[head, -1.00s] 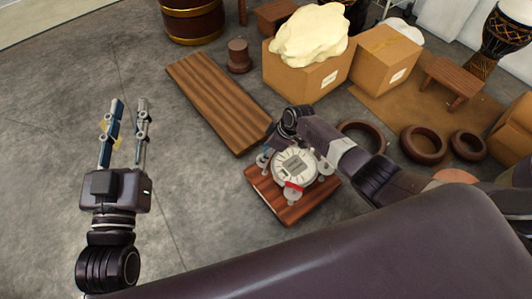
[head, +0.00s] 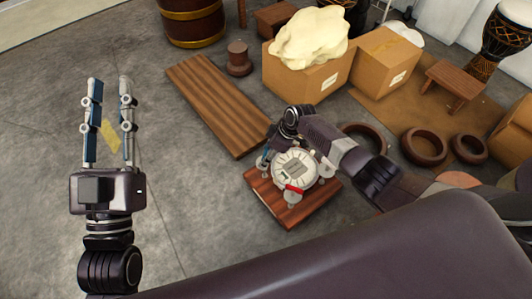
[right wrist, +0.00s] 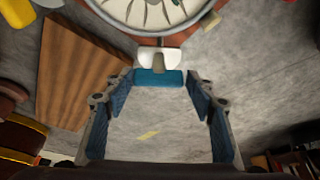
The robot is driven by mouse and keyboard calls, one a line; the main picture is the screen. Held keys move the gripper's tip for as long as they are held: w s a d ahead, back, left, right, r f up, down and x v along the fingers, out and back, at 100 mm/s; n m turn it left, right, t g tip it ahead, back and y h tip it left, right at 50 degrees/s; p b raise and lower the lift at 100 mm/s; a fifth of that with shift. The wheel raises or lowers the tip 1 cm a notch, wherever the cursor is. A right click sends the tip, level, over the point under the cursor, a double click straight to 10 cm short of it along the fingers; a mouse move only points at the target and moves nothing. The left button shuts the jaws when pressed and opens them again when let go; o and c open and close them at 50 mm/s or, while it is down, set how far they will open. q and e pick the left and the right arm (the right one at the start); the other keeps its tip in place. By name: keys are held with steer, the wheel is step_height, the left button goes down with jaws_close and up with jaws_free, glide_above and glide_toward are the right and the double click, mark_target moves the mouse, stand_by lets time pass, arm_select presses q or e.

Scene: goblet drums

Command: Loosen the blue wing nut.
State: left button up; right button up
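The blue wing nut (right wrist: 158,78) is at the near rim of the round drum assembly (right wrist: 150,8) in the right wrist view, below a white lug (right wrist: 158,57). My right gripper (right wrist: 161,82) is open, with one fingertip at each side of the nut; I cannot tell whether they touch it. In the head view, the drum assembly (head: 294,170) lies on a wooden board, and a bit of blue (head: 262,161) shows at its left beside my right gripper, whose fingers are mostly hidden. A red wing nut (head: 294,188) is at its front. My left gripper (head: 107,82) is open and empty over the floor.
The square wooden board (head: 262,198) rests on the grey floor. A long plank (head: 215,103) lies behind it. Cardboard boxes (head: 300,83), wooden rings (head: 423,145) and a small stool (head: 455,80) stand at the back and right.

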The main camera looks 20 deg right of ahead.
steer(key=shift+o, duration=1.4)
steer(key=shift+w+r, duration=0.1)
steer(key=shift+d+r, duration=0.2)
steer(key=shift+r, duration=0.25)
steer(key=v, duration=1.1)
steer(key=shift+a+f, duration=0.1)
